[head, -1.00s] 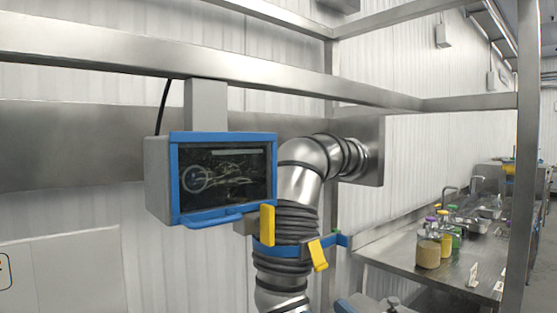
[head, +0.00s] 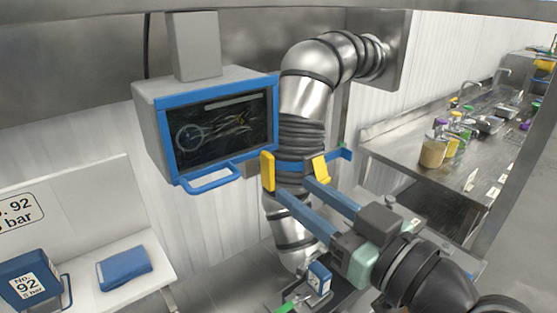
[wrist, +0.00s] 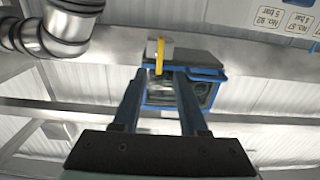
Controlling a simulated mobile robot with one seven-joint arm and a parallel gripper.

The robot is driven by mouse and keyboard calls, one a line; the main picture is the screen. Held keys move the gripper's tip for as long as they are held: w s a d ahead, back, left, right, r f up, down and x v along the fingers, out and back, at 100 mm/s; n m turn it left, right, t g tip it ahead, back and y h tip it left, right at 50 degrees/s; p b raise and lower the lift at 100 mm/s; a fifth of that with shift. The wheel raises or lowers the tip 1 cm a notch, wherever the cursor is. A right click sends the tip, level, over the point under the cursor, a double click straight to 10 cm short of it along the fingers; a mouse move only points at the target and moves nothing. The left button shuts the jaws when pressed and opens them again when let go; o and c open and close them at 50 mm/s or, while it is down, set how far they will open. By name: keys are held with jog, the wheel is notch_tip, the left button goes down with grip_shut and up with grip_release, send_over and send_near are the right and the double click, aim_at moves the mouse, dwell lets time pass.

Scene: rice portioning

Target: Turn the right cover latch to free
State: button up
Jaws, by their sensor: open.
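A blue-framed box with a dark window (head: 222,130) hangs in the left half of the head view. A yellow lever (head: 268,171) stands upright by its lower right corner. In the wrist view, that lever (wrist: 159,55) is in front of a grey block, between the lines of my two fingers and near their tips. A second yellow lever (head: 320,169) sits tilted on a blue bar at the ribbed pipe. My gripper (head: 294,187) is open and empty, its long blue fingers pointing at the lever by the box. I cannot tell whether it touches.
A steel pipe (head: 300,92) runs close to the right of the box. A blue handle (head: 210,180) sticks out below the window. A white bench (head: 90,225) with blue items is at left, and a steel counter (head: 400,140) with jars at right.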

aim_at(273, 172)
jog(key=p+x, duration=0.2)
jog(key=x, duration=0.4)
grip_shut()
